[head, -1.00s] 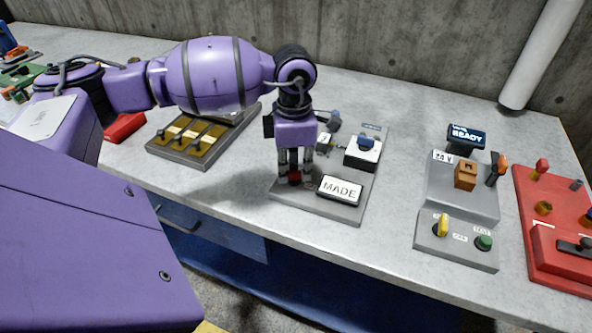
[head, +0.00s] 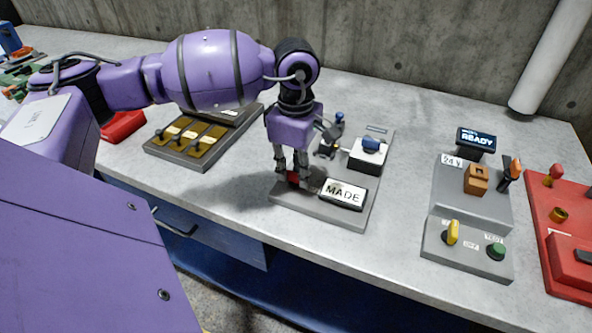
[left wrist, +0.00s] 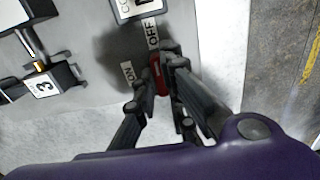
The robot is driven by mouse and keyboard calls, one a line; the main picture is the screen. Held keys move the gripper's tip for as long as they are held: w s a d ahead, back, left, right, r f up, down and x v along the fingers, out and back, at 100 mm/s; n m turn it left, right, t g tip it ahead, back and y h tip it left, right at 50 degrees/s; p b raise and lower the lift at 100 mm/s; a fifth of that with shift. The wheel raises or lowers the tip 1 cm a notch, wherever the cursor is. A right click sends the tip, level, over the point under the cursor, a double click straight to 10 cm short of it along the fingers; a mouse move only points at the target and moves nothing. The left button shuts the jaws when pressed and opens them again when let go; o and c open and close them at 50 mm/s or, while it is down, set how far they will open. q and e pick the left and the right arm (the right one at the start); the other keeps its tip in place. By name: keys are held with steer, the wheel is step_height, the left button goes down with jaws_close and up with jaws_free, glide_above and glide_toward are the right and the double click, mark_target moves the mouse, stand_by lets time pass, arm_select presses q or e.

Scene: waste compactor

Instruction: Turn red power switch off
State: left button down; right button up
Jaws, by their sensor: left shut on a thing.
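The red power switch (head: 293,177) is a small red handle at the front left of a grey panel (head: 300,208). My left gripper (head: 292,180) points down at it with its fingers on either side, shut on it. In the left wrist view, the red handle (left wrist: 157,76) shows between the dark fingertips (left wrist: 158,80). A white OFF label (left wrist: 152,33) lies above the handle there and an ON label (left wrist: 127,73) to its left. The fingers hide part of the switch. My right gripper is not in view.
Behind are a blue-knobbed block (head: 368,154) and small levers. A grey READY panel (head: 470,205) and a red panel (head: 562,240) stand further right. A yellow-slotted panel (head: 190,140) lies left.

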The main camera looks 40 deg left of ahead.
mark_target(295, 173)
arm_select(q)
steer(key=shift+r, duration=0.1)
steer(key=c, duration=1.8)
jaws_free()
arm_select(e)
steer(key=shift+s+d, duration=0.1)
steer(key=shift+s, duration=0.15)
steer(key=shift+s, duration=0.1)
arm_select(q)
steer(key=shift+r, duration=0.35)
step_height(295, 173, up, 11)
steer(key=shift+r, duration=0.15)
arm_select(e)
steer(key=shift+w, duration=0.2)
